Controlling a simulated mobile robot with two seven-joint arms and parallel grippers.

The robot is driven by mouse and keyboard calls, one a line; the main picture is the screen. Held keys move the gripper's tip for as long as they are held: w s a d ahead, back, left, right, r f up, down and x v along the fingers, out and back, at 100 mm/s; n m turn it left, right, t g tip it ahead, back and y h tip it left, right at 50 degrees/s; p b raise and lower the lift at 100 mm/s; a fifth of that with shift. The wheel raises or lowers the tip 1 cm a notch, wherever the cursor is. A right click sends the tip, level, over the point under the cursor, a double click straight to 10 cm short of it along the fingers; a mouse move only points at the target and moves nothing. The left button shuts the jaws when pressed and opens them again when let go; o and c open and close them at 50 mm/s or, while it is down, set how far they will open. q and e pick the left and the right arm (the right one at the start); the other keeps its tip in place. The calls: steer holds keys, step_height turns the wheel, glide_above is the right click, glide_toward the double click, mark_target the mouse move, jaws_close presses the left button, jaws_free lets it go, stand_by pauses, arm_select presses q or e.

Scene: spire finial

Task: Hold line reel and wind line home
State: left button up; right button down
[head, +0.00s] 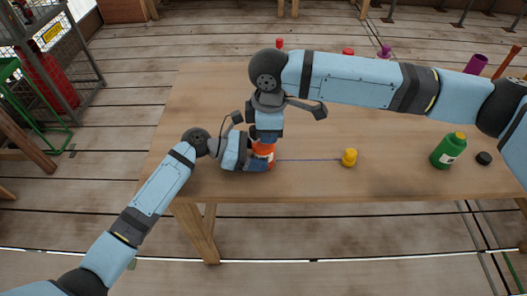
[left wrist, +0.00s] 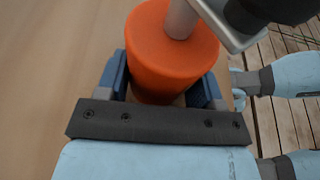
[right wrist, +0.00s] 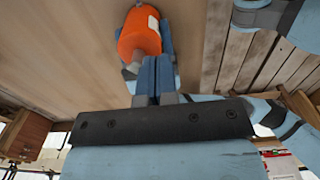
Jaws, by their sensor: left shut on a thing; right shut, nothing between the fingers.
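The orange line reel (head: 264,149) stands on the wooden table, partly hidden by my arms in the head view. My left gripper (head: 260,165) is shut around its body. A thin blue line (head: 310,160) runs right to a yellow weight (head: 349,158).
A green bottle (head: 448,150) with a yellow cap and a black disc (head: 484,158) stand at the table's right. The table (head: 380,185) is clear in front of the line.

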mark_target(252, 126)
steer(key=shift+w+a, duration=0.2)
steer(key=shift+a, duration=0.5)
steer(key=shift+w+a, duration=0.1)
steer(key=shift+a, duration=0.3)
stand_by(0.8)
steer(key=shift+a, duration=0.2)
steer(key=shift+w, duration=0.1)
steer(key=shift+w+a, duration=0.4)
stand_by(0.6)
steer(key=shift+w+a, duration=0.15)
steer(key=shift+w, duration=0.35)
stand_by(0.6)
steer(key=shift+a, duration=0.2)
